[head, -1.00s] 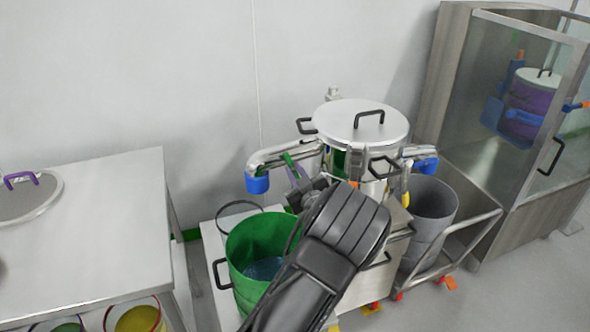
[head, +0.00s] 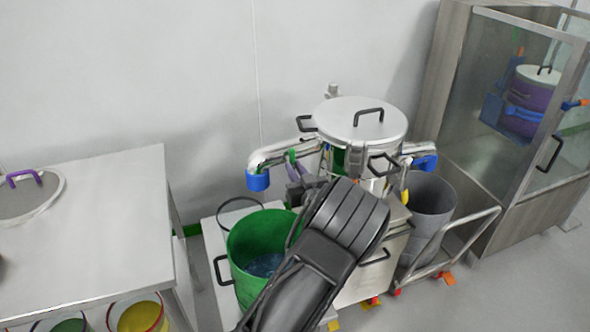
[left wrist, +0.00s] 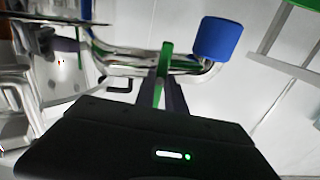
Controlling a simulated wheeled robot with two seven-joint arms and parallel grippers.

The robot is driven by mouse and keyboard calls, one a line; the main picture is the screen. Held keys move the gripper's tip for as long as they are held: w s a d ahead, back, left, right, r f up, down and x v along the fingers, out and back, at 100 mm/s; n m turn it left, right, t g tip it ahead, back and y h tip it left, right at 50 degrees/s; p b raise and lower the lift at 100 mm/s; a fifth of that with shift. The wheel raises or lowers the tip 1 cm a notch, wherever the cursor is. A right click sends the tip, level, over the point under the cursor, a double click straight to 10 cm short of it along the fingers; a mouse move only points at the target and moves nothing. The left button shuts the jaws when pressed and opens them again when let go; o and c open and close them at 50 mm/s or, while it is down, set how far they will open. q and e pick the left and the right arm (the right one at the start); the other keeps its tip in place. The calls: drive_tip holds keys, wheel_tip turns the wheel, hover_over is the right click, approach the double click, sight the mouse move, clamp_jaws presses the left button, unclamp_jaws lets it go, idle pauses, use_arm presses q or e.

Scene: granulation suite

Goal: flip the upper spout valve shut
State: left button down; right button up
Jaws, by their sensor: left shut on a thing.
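A steel vessel (head: 360,118) with a lid stands at the centre of the head view. A bent steel spout (head: 285,150) with a blue end (head: 258,181) comes out of its left side. A green valve handle (head: 292,157) sits on this spout; it also shows in the left wrist view (left wrist: 166,50), crossing the pipe. My left gripper (left wrist: 166,88) is shut on the green handle, with its fingers along the lower part. In the head view my left gripper (head: 303,188) is partly hidden by its own wrist. My right gripper is not in view.
A green bucket (head: 240,235) stands below the left spout. A second spout with a blue end (head: 424,163) and a yellow handle (head: 405,190) is on the right, over a grey bin (head: 432,200). A steel table (head: 90,250) is at left, a glass-fronted cabinet (head: 500,130) at right.

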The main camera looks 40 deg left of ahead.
use_arm(q)
drive_tip(key=c, duration=1.4)
unclamp_jaws()
drive_tip(key=v, duration=0.7)
drive_tip(key=shift+s+d+b, duration=0.2)
drive_tip(key=shift+d+b, duration=0.15)
